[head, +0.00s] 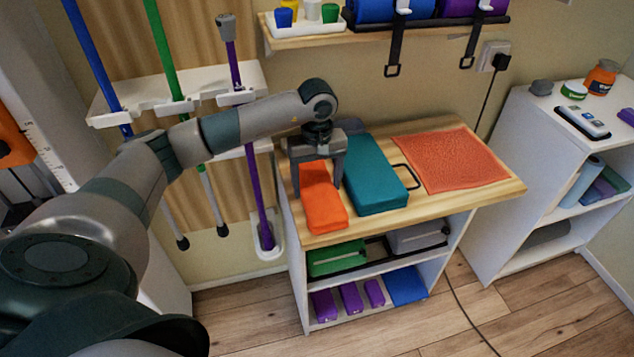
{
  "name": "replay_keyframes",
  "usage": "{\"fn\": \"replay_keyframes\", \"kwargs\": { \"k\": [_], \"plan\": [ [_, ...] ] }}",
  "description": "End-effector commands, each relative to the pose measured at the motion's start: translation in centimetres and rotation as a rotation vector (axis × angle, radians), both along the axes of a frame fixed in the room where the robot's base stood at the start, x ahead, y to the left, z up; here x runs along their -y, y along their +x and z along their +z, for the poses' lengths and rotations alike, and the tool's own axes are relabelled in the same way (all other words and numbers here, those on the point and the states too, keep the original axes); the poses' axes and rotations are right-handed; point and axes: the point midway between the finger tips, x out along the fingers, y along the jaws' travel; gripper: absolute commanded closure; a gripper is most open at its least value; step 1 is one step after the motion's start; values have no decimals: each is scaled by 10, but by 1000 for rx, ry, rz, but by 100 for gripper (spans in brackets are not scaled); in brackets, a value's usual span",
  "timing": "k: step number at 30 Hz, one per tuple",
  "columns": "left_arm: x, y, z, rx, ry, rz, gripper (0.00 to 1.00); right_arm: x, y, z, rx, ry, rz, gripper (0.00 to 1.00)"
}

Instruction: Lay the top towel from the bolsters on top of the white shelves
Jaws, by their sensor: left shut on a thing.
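My left gripper (319,172) points down over the wooden top of a white shelf unit, its fingers on either side of an orange block (325,212). It is shut on this block, which appears to rest on the wooden top (440,206). A teal block (374,184) lies just to the right, close to the gripper. A coral textured towel (453,162) lies flat on the right of the same top, apart from the gripper. Blue (385,8) and purple (465,7) bolsters sit on the wall rack, cut off by the picture's top edge. My right gripper is out of view.
White shelves (502,160) at the right carry a jar (601,77), a tub (573,90) and small items on top. A black handle (407,177) shows beside the teal block. Upright coloured poles (168,60) stand in a white wall rack at left. Straps hang above.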

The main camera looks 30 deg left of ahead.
Motion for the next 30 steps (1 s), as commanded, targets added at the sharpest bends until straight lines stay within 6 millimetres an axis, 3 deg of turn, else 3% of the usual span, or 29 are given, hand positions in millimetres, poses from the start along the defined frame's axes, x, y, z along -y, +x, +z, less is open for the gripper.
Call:
{"fn": "replay_keyframes", "kwargs": {
  "k": [1,2,3,4,19,30],
  "plan": [
    [0,0,-2,0,0,0,59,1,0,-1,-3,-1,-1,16],
    [0,0,-1,0,0,0,21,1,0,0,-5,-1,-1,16],
    [0,0,-1,0,0,0,12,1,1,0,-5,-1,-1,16],
    [0,0,-1,0,0,0,10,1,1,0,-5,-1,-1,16],
    [0,1,5,2,-1,0,10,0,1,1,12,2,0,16],
    [0,1,60,6,0,-1,10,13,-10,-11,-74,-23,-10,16]
  ]
}}
